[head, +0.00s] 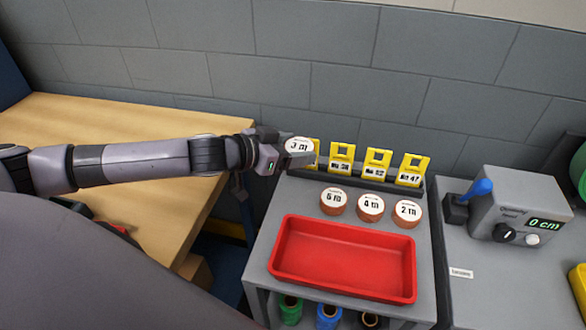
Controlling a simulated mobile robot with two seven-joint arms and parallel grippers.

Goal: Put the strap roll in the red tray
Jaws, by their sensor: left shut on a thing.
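My left gripper (280,150) is shut on a strap roll with a white top marked "3 m" (298,145). It holds the roll at the back left of the grey cart, in front of a yellow tag that it partly hides. The red tray (343,284) lies on the front of the cart top, to the right of and nearer than the gripper, and looks empty. Three more rolls stand in a row behind the tray: one that seems to read "5 m" (333,201), "4 m" (370,208) and "2 m" (407,213). My right gripper is not in view.
Yellow numbered tags (376,164) stand in a dark rack along the cart's back edge. Coloured spools (328,316) sit on the shelf below. A grey machine (520,215) with a "0 cm" display and blue lever is at right. A wooden table (110,130) is at left.

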